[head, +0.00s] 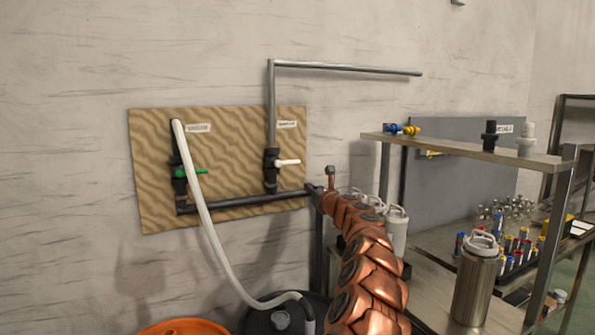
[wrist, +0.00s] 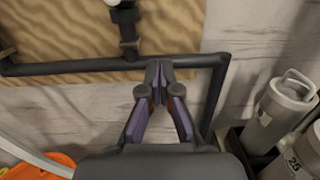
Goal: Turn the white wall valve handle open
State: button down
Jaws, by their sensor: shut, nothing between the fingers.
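The white valve handle (head: 287,162) sticks out to the right, roughly level, from a dark valve body (head: 271,165) on the upright grey pipe of the wall board. In the wrist view, the dark valve body (wrist: 126,20) is cut off by the top edge, and a small white piece beside it may be part of the handle. My gripper (wrist: 158,66) is shut and empty. Its fingertips appear over the dark horizontal pipe, to the right of and below the valve, apart from the handle. In the head view my copper arm reaches toward the pipe corner; the fingers cannot be made out.
A green-handled valve (head: 190,172) with a white hose (head: 207,215) sits left on the patterned board (head: 150,150). The dark pipe (head: 245,203) runs below both valves. Metal canisters (head: 474,280) and a shelf (head: 470,148) stand right. An orange drum lid (head: 185,327) is below.

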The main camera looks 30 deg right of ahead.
aim_at(287, 162)
jog(key=w+r+p, duration=0.4)
jog(key=w+p, duration=0.3)
jog(key=w, duration=0.2)
jog(key=shift+w+d+p, duration=0.3)
jog(key=shift+p, duration=0.1)
dwell(0.9)
jog(key=shift+r, duration=0.1)
